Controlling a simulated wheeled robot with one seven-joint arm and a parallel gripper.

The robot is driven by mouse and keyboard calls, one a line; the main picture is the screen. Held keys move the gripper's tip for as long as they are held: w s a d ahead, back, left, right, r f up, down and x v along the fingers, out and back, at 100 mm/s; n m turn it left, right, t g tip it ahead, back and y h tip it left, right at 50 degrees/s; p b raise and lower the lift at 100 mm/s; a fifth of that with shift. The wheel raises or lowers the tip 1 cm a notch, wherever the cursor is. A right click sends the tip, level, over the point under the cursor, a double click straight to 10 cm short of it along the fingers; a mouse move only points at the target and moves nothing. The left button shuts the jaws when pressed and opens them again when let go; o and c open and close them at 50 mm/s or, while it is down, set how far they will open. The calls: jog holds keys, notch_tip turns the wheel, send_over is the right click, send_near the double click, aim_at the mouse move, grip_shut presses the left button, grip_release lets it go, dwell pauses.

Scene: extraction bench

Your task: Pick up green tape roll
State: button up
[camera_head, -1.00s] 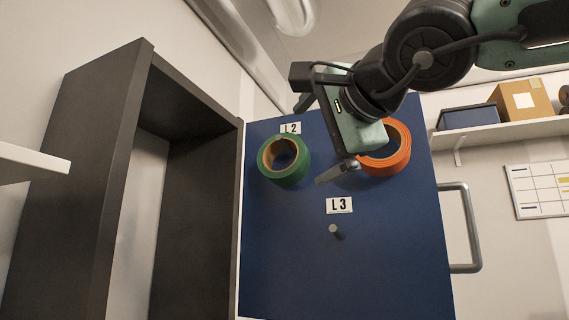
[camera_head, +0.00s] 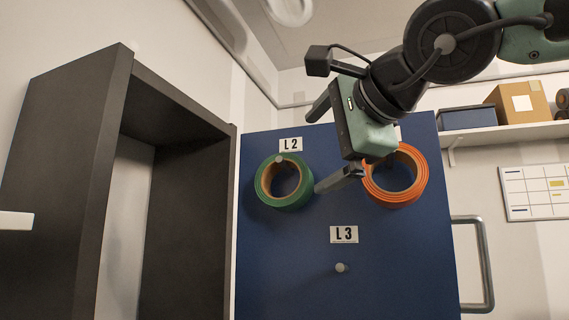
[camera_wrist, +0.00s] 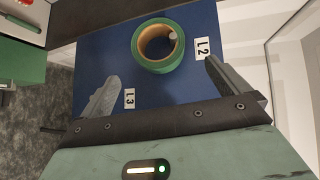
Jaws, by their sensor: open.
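The green tape roll (camera_head: 284,183) hangs on a peg below the L2 label (camera_head: 290,144) on the blue panel. In the wrist view the green tape roll (camera_wrist: 158,45) lies ahead of and between my fingers, apart from both. My gripper (camera_head: 329,146) is open and empty, just right of the roll in the head view, with one finger up and one low near the roll's right edge. In the wrist view my gripper (camera_wrist: 158,80) shows both fingers spread wide. An orange tape roll (camera_head: 395,177) hangs to the right, partly behind my gripper.
A bare peg (camera_head: 341,267) sticks out below the L3 label (camera_head: 344,234). A dark open cabinet frame (camera_head: 180,190) stands left of the panel. A metal handle (camera_head: 487,265) is at the panel's right edge. A shelf (camera_head: 510,133) holds boxes at the right.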

aim_at(297, 167)
jog(key=shift+p+x, duration=3.35)
jog(key=shift+x, duration=3.2)
jog(key=shift+f, duration=0.15)
jog(key=c, duration=0.7)
